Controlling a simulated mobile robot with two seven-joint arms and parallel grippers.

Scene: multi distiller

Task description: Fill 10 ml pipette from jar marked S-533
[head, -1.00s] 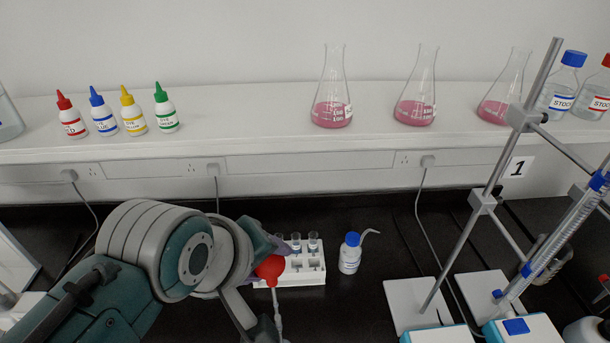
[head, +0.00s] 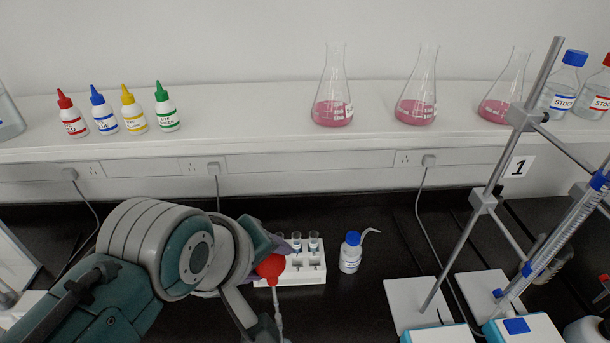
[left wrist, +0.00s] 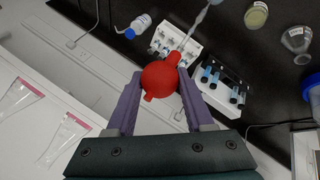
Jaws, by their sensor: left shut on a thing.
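My left gripper (head: 262,283) is shut on the red bulb (head: 270,267) of the pipette. The bulb also shows between the two fingers in the left wrist view (left wrist: 160,78). The thin pale pipette stem (head: 279,304) hangs down below the bulb in the head view and runs out of the bottom of the picture. Its tip is hidden, and I cannot tell whether there is liquid in it. I cannot make out a jar marked S-533 in these views. My right gripper is not in view.
A white rack (head: 307,268) with several small vials stands behind the bulb. A wash bottle (head: 350,252) stands to its right. Clamp stands (head: 418,302) fill the right side. The shelf (head: 240,108) holds dye bottles (head: 165,108) and flasks (head: 333,100).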

